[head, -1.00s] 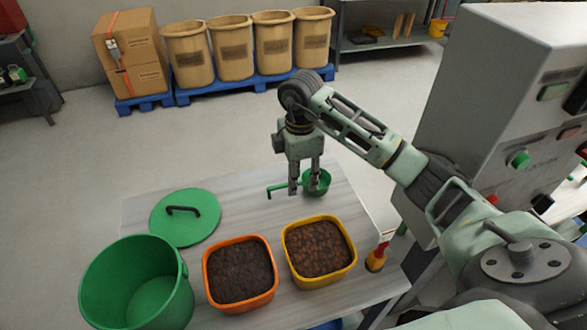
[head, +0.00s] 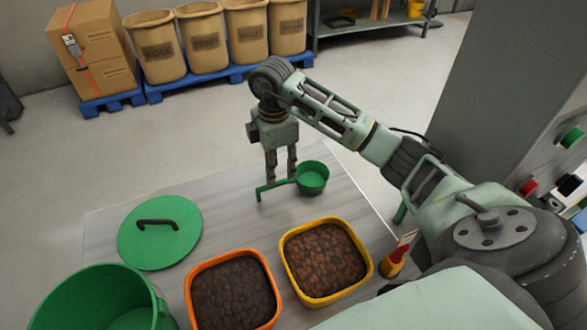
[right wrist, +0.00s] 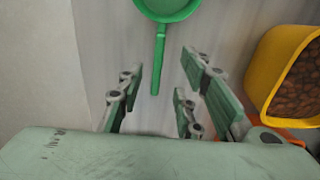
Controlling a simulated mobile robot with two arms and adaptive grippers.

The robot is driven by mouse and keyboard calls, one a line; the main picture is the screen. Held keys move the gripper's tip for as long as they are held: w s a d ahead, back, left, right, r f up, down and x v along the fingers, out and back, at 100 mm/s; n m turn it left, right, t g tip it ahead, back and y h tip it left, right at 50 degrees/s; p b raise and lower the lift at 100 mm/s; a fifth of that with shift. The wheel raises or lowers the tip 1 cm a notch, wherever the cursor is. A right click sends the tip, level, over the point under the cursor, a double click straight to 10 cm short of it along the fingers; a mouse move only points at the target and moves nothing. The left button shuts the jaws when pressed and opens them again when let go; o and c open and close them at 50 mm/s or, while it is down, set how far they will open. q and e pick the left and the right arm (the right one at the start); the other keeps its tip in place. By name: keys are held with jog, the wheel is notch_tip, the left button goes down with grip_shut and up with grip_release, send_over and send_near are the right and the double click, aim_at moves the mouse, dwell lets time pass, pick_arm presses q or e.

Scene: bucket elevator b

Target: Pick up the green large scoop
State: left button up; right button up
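The green large scoop (head: 313,180) lies on the table, its cup at the right and its handle pointing left with a bent end. It also shows in the right wrist view (right wrist: 165,8), cup at the top edge and handle running down between the fingers. My right gripper (head: 281,178) points down over the handle, just left of the cup. In the right wrist view my right gripper (right wrist: 162,85) is open, with gaps on both sides of the handle. Whether the fingertips are level with the handle is unclear. My left gripper is out of view.
On the table (head: 105,228) are a green lid (head: 185,245) with a black handle, a green bucket (head: 75,295), an orange bin (head: 193,300) and a yellow bin (head: 367,262), both bins filled with brown material. A grey control cabinet (head: 500,90) stands at the right.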

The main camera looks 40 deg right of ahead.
aim_at(280, 181)
jog(key=shift+w+f, duration=0.15)
jog(key=shift+f, duration=0.3)
jog(key=shift+s+f+p, duration=0.25)
jog(key=shift+f+p, duration=0.3)
jog(key=shift+f, duration=0.5)
jog(key=f, duration=0.1)
jog(key=f+p, duration=0.1)
jog(key=f, duration=0.3)
jog(key=shift+w+d+p, duration=0.15)
jog(key=shift+d+p, duration=0.2)
grip_shut()
